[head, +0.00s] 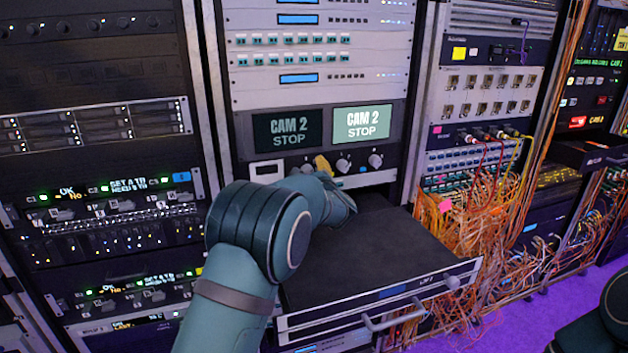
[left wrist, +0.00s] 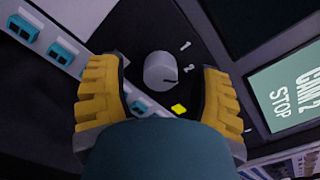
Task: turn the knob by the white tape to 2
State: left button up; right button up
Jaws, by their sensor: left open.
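My left gripper (head: 324,167) is at the panel under the two CAM 2 STOP screens. In the left wrist view its yellow fingers (left wrist: 163,88) are open on either side of a round grey knob (left wrist: 160,70), with gaps visible. The marks 1 (left wrist: 185,45) and 2 (left wrist: 188,68) stand to the right of this knob. Its dark pointer line points right, a little below the 2. I see no white tape next to this knob. Two more knobs (head: 343,164) (head: 375,160) show right of the gripper in the head view.
A white-faced rectangle (head: 268,171) is left of the gripper on the panel. Loose orange cables (head: 490,235) hang on the right rack.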

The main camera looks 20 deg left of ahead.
pick_arm(q)
jog(key=v, duration=1.1)
jog(key=shift+s+d, duration=0.25)
